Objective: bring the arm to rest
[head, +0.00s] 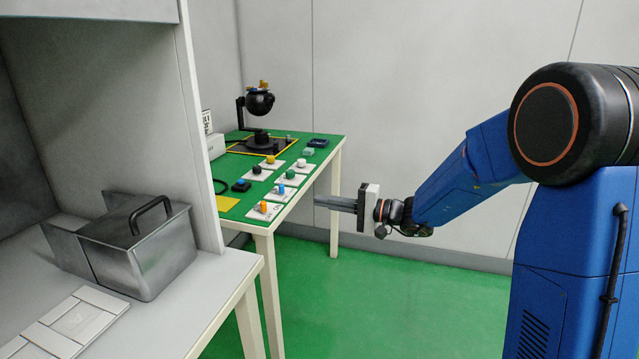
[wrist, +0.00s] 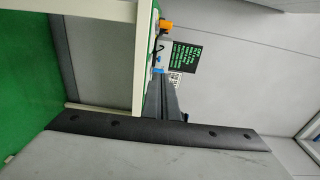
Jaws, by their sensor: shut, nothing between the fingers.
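My blue arm (head: 465,175) reaches left from its shoulder in the head view and ends at my gripper (head: 318,202). My gripper is shut and empty, with its fingers pointing left. It is in the air in front of the right edge of the green-topped table (head: 232,206). In the wrist view the shut fingers (wrist: 160,82) point up the picture, beside the pale edge of the table (wrist: 143,60). I cannot tell the exact gap between the fingers and the table edge.
The green table carries a black gimbal camera (head: 260,103) and several small coloured parts on white plates. A metal box (head: 138,245) with a black handle stands on a grey bench (head: 190,318) at left. Green floor (head: 400,300) is free below my arm; a pale wall stands behind.

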